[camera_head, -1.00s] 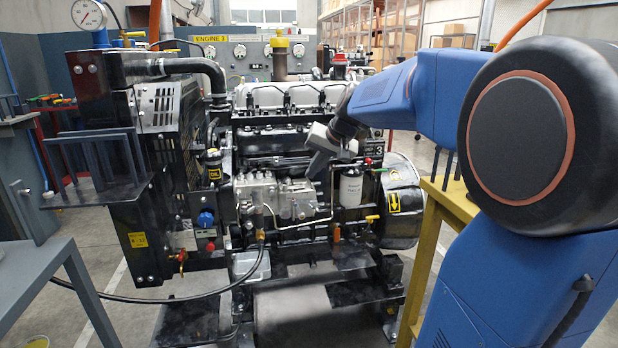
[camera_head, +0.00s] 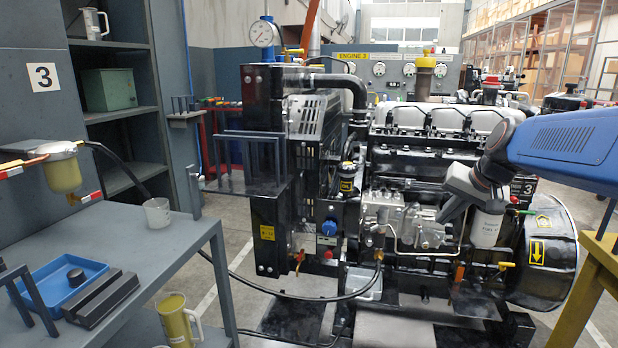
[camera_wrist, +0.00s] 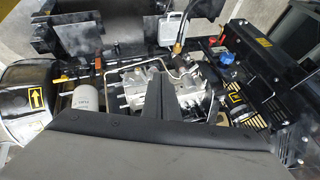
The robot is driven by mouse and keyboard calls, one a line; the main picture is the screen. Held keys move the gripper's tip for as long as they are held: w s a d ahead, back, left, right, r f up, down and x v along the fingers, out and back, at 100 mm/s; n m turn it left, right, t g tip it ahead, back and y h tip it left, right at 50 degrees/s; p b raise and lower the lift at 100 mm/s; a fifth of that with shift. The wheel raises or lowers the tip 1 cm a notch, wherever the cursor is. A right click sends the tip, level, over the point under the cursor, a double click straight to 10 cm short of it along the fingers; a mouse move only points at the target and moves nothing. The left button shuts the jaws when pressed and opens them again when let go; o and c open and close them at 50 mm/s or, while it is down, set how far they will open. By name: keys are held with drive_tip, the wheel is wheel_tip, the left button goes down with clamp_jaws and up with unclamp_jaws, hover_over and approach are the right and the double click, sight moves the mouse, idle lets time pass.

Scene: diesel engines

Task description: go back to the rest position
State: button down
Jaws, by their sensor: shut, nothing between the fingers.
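My gripper (camera_head: 447,217) is in front of the diesel engine (camera_head: 405,165), left of the white fuel filter (camera_head: 487,226). Its grey fingers point down and to the left. In the wrist view the fingers (camera_wrist: 166,98) are together with nothing between them, over the grey injection pump (camera_wrist: 135,90). They look apart from the engine, but the exact gap is hard to tell. My blue arm enters from the right edge.
A yellow jug (camera_head: 175,322) stands below. A yellow stand (camera_head: 590,290) is at right. Floor shows between bench and engine.

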drive_tip(key=s+a+f+n, duration=0.1)
drive_tip(key=s+f, duration=0.3)
drive_tip(key=s, duration=0.5)
drive_tip(key=s+a+f+n+g+h, duration=0.1)
drive_tip(key=s+a+f+n, duration=0.1)
drive_tip(key=s+f, duration=0.3)
drive_tip(key=s+a+f+n, duration=0.1)
drive_tip(key=s+a+f, duration=0.2)
drive_tip(key=s, duration=1)
drive_tip(key=shift+s+a+f+n+g+h, duration=0.15)
drive_tip(key=shift+a+f+n+g+h, duration=0.25)
drive_tip(key=shift+f, duration=0.25)
